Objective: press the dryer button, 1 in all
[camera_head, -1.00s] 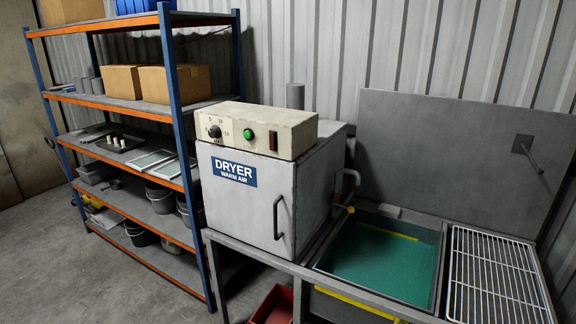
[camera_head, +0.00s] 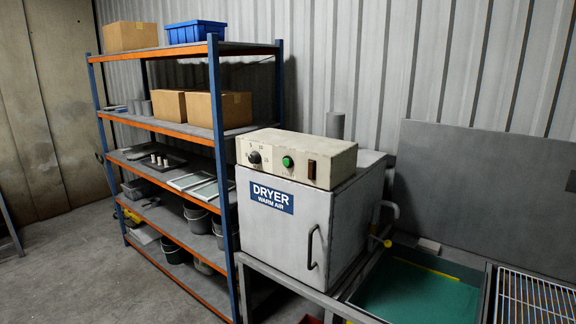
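The dryer (camera_head: 288,235) is a grey metal box with a blue label reading "DRYER WARM AIR" and a handle on its front door. A beige control box (camera_head: 330,160) sits on top of it. The control box front carries a dark dial (camera_head: 254,157), a round green button (camera_head: 287,162) and a dark reddish-brown rocker switch (camera_head: 312,169). Neither of my grippers is in the head view.
The dryer stands on a metal bench beside a green-bottomed basin (camera_head: 408,293) and a wire rack (camera_head: 536,300). Blue-and-orange shelving (camera_head: 218,150) with boxes and buckets stands left of it. The concrete floor (camera_head: 60,275) at left is open.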

